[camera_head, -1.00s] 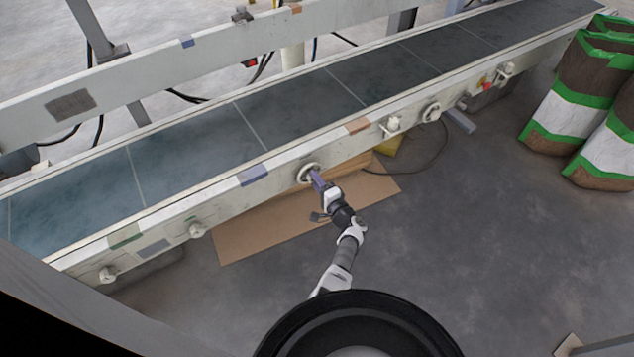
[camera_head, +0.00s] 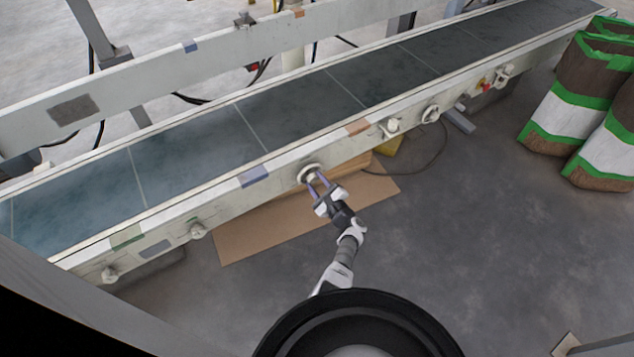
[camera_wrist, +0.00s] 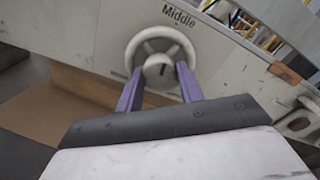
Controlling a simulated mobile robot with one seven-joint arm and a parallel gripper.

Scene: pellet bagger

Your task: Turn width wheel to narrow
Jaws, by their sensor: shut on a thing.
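The wheel (camera_wrist: 141,46) is a pale spoked handwheel with a round hub (camera_wrist: 158,70), on the conveyor's side rail below the printed word "Middle". It also shows in the head view (camera_head: 309,173). My gripper (camera_wrist: 159,84) has its two purple fingers on either side of the hub, shut on it, with a small dark mark visible on the hub's face. In the head view my gripper (camera_head: 318,181) reaches the wheel from below right. The fingertips partly cover the wheel's lower rim.
The conveyor belt (camera_head: 300,110) runs diagonally behind the rail. Other knobs sit along the rail, such as one at left (camera_head: 197,231) and another handwheel (camera_head: 431,114) at right. Cardboard (camera_head: 250,235) lies on the floor below. Green-and-brown bags (camera_head: 570,100) stand at right.

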